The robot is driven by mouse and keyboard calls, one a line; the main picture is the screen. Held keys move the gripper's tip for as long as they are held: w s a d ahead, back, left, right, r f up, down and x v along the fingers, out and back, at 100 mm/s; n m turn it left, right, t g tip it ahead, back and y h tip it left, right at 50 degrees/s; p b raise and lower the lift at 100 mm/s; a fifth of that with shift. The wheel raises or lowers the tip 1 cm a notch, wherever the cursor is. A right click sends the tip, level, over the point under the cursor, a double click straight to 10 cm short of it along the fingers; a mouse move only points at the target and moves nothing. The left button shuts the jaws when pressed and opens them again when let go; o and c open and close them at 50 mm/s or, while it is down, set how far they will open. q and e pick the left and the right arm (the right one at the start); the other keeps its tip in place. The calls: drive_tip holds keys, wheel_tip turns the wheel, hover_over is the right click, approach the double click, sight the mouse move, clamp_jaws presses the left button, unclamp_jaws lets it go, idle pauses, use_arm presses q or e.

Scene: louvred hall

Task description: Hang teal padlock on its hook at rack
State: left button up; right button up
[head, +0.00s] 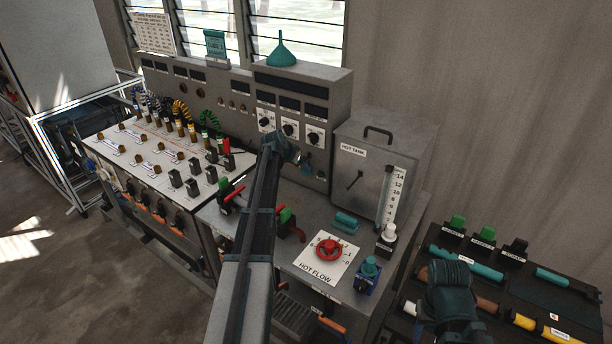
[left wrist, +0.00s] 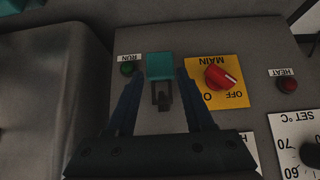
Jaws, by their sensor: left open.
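The teal padlock (left wrist: 160,66) shows in the left wrist view, upside down there, in front of the grey control panel. Its dark shackle (left wrist: 162,97) is on the side toward my gripper's palm. My left gripper (left wrist: 161,74) is open, with one finger on each side of the padlock and visible gaps. In the head view my left gripper (head: 302,164) is at the panel face, and my arm hides much of that spot. My right wrist (head: 450,280) is over the right-hand bench; its fingers are hidden. I cannot make out the padlock's hook at the rack.
The hot tank (head: 370,165) and the red valve wheel (head: 329,249) stand right of my left arm.

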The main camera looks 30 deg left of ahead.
sight(306, 174)
use_arm(q)
drive_tip(key=b+x, duration=0.3)
drive_tip(key=x, duration=0.2)
drive_tip(key=shift+f, duration=0.15)
clamp_jaws()
idle(0.4)
idle(1.0)
idle(0.5)
idle(1.2)
